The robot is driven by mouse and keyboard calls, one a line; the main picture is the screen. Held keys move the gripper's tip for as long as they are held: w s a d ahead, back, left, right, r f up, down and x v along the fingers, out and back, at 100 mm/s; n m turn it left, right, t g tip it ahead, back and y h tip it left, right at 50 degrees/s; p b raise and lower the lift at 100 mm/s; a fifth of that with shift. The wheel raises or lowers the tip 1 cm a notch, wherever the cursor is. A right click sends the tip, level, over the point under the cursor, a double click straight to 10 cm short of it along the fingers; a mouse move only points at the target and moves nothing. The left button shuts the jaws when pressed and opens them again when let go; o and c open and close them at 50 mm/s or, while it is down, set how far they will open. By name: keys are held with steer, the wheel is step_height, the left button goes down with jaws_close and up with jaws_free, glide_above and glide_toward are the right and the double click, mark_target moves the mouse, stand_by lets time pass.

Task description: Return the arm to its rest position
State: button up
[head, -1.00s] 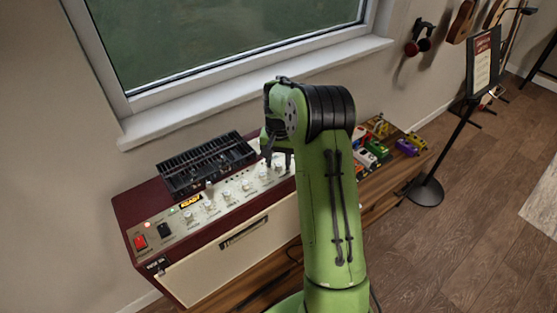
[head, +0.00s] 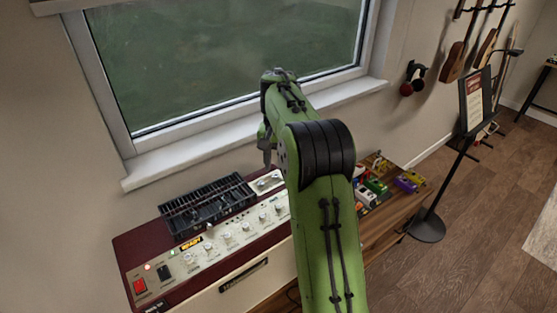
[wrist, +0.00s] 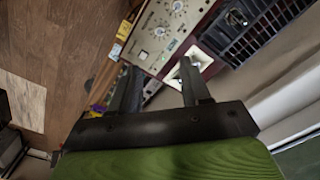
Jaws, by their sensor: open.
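My green arm (head: 325,220) rises through the middle of the head view and bends at a black ribbed joint. My gripper (head: 265,150) shows only partly at the arm's left side, with dark fingers pointing down in front of the window sill. The arm hides the rest of it. In the wrist view my gripper (wrist: 158,75) has its two dark fingers spread apart with nothing between them. It is above and apart from the dark red amplifier (head: 135,250), whose knobbed panel also shows in the wrist view (wrist: 165,30).
A black slatted tray (head: 208,205) sits on the amplifier. Several coloured pedals (head: 375,185) are on the wooden bench to its right. A sign stand (head: 450,165) is farther right. The window sill (head: 190,155) and wall are close behind. Floor at right is open.

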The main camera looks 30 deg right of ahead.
stand_by(0.3)
steer(key=s+a+r+n+t+h, duration=0.15)
steer(key=s+a+r+n, duration=0.25)
steer(key=s+a+r, duration=0.6)
steer(key=s+a+f+n+t, duration=0.2)
steer(key=s+a, duration=0.1)
steer(key=s, duration=0.5)
steer(key=s+a+f+n+t+y, duration=0.1)
steer(key=s+a+f+n+t, duration=0.1)
steer(key=s, duration=0.7)
steer(key=shift+a+f, duration=0.85)
steer(key=shift+a, duration=0.15)
steer(key=shift+y, duration=0.25)
steer(key=shift+s, duration=0.15)
